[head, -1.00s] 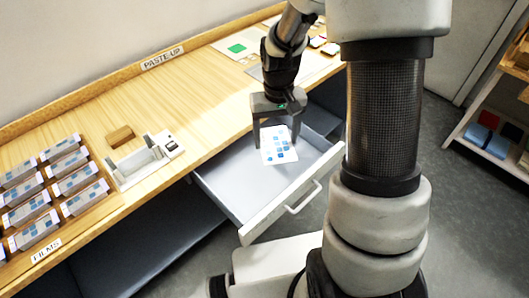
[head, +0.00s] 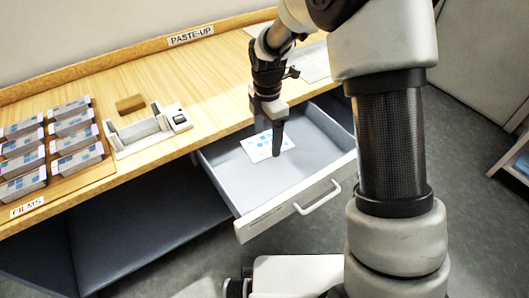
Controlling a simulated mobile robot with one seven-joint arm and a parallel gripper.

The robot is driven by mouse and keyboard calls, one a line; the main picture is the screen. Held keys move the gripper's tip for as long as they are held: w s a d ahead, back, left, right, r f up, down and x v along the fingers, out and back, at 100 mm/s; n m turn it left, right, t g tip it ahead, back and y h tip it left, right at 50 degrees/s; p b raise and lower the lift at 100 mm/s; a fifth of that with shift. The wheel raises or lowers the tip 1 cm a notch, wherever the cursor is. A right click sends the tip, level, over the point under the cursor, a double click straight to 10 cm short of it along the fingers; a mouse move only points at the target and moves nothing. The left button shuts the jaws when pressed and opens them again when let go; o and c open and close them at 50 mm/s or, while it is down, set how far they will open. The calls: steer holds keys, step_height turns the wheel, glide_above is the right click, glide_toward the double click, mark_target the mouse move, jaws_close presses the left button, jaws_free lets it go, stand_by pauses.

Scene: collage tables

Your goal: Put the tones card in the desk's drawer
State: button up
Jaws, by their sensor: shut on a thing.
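The tones card (head: 258,147) is white with blue patches. It is within the drawer's outline in the head view, tilted rather than upright. My gripper (head: 277,150) points down over the drawer, seen edge-on, and is shut on the card's right part. Its near finger hides part of the card. I cannot tell whether the card touches the drawer floor. The desk's drawer (head: 240,187) is pulled out, grey inside, with a white front and a bar handle (head: 318,198). No other object shows in it.
The wooden desk top (head: 226,85) lies behind the drawer. On it are a white device (head: 143,134), a wooden block (head: 130,103) and a films tray (head: 61,187) with several film packs. A shelf (head: 516,158) stands at far right.

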mark_target(265, 166)
steer(key=shift+a+f+n, duration=0.25)
steer(key=shift+f+n, duration=0.1)
steer(key=shift+n, duration=0.05)
step_height(265, 166, down, 10)
steer(key=b, duration=0.2)
steer(key=shift+r+b, duration=0.15)
steer(key=shift+b, duration=0.2)
steer(key=shift+f, duration=0.2)
steer(key=o, duration=1)
steer(key=shift+r, duration=0.1)
